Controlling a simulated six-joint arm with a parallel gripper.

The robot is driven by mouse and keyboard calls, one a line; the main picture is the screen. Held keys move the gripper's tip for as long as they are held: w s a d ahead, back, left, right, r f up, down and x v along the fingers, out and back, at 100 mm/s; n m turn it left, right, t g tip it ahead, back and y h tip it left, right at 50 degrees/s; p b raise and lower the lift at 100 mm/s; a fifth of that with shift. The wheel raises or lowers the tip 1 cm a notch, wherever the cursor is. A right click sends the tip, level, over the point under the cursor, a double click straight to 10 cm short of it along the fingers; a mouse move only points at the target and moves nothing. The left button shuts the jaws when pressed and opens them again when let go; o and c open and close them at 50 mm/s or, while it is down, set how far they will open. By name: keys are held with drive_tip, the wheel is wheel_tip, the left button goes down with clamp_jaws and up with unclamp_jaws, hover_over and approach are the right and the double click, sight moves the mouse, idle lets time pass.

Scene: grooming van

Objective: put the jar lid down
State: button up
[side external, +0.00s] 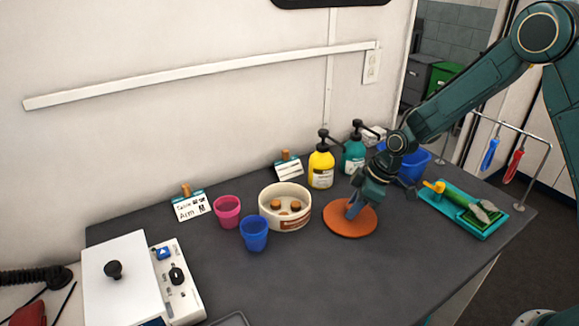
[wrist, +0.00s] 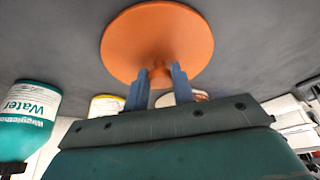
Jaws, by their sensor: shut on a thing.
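The jar lid is a flat round orange disc (side external: 350,223) with a central knob, on the right of the cream pot over the dark table. It also shows in the wrist view (wrist: 180,25), top centre. My gripper (side external: 354,208) is shut on the lid's knob, with both fingers around it in the wrist view (wrist: 159,80). The lid looks level and at or very near the table top; I cannot tell if it touches. The round cream pot (side external: 290,221) stands open just left of the lid, with brown pieces inside.
Pink cup (side external: 227,213) and blue cup (side external: 254,235) stand left of the pot. Yellow (side external: 320,170) and teal (side external: 354,155) pump bottles stand behind the lid. A teal tray (side external: 465,225) with a brush lies right. The table (side external: 370,275) in front is clear.

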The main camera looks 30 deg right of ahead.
drive_tip(key=shift+f, duration=0.15)
drive_tip(key=o, duration=1)
drive_tip(key=v, duration=1.2)
drive_tip(key=shift+r, duration=0.2)
